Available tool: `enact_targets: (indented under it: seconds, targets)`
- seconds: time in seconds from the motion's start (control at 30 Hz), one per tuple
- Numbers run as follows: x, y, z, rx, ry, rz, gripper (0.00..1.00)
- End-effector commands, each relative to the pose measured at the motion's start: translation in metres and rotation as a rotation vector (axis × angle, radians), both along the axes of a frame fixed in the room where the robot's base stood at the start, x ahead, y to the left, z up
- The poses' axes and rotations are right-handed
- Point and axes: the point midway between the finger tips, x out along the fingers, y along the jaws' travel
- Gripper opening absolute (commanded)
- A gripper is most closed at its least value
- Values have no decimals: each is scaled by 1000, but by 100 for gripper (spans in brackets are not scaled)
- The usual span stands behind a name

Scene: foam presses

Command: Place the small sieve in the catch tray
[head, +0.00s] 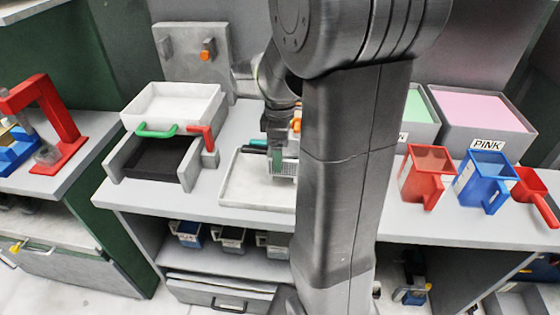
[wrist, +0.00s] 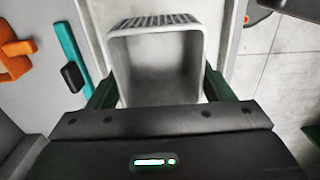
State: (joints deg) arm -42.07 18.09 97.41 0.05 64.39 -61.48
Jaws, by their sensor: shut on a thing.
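The small sieve (head: 285,168) is a grey, box-shaped piece with a slotted mesh side. In the wrist view the sieve (wrist: 155,50) shows its open hollow between the two dark green fingers. My gripper (wrist: 158,88) is shut on it; in the head view my gripper (head: 277,143) points down at the back right of the catch tray. The catch tray (head: 233,196) is a shallow white tray on the bench, its right side hidden behind my arm. The sieve overlaps the tray in the head view; I cannot tell whether it touches the tray floor.
A teal-handled tool (wrist: 70,58) and an orange object (wrist: 15,52) lie beside the sieve. A foam press (head: 155,165) with a white upper tray stands left.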

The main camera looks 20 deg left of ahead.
Motion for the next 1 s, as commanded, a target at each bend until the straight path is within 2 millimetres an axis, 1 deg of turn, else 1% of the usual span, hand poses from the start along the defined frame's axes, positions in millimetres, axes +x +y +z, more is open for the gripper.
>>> enact_targets:
  seconds: [0.1, 0.23, 0.3, 0.53, 0.67, 0.7, 0.77, 0.8, 1.0]
  targets:
    - [-1, -1, -17, -3, 3, 0, 50]
    - [-1, -1, -33, -3, 2, 0, 50]
    - [-1, -1, -37, -1, 2, 0, 50]
    - [0, 0, -37, 0, 0, 0, 50]
    - [0, 0, -41, -1, 1, 0, 50]
    - [0, 0, -39, 0, 1, 0, 82]
    - [0, 0, -39, 0, 1, 0, 94]
    - [0, 0, -39, 0, 1, 0, 96]
    - [0, 0, -39, 0, 1, 0, 96]
